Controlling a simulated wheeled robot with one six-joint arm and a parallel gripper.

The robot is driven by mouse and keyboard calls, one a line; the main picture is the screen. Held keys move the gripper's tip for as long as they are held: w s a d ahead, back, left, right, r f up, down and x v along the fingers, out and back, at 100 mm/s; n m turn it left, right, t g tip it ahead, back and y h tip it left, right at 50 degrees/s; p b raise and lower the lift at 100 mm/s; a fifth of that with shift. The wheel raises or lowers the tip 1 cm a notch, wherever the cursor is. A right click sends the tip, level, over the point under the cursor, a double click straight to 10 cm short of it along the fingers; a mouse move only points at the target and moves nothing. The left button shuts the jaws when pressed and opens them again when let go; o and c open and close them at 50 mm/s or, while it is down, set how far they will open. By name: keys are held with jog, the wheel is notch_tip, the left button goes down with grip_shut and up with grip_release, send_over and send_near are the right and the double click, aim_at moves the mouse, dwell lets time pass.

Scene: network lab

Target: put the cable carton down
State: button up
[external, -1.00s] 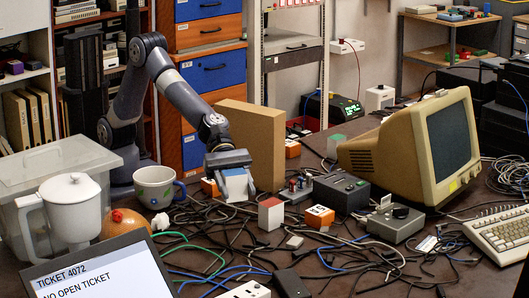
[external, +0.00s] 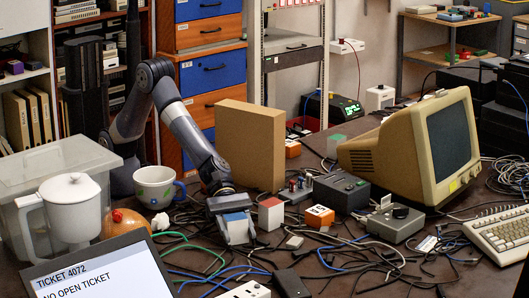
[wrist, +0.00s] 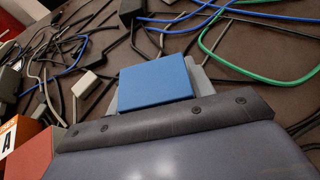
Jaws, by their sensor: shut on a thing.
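The cable carton (external: 236,226), a small white box with a blue top, is between the fingers of my gripper (external: 237,232). My gripper is shut on it and points down, low over the cable-strewn table. The carton looks upright. Whether its underside touches the table or cables cannot be told. In the wrist view the carton's blue face (wrist: 155,86) shows beyond the dark gripper edge, with grey finger parts beside it.
A similar red-topped box (external: 271,215) stands just right of the carton, with an orange-and-white box (external: 319,217) beyond. A tall brown box (external: 249,145) stands behind. A mug (external: 155,187) is to the left. Loose cables (external: 205,262) cover the table (external: 330,280) in front.

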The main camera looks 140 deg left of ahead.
jog(key=shift+r, duration=0.1)
jog(key=o, duration=0.6)
jog(key=shift+f, duration=0.2)
jog(key=o, duration=0.5)
jog(key=shift+c, duration=0.2)
jog(key=shift+r, duration=0.1)
jog(key=shift+r, duration=0.15)
jog(key=shift+s+a+r, duration=0.1)
jog(key=shift+s+a, duration=0.05)
jog(key=shift+s, duration=0.05)
jog(key=v, duration=1.1)
jog(key=shift+s, duration=0.25)
jog(key=shift+o, duration=0.3)
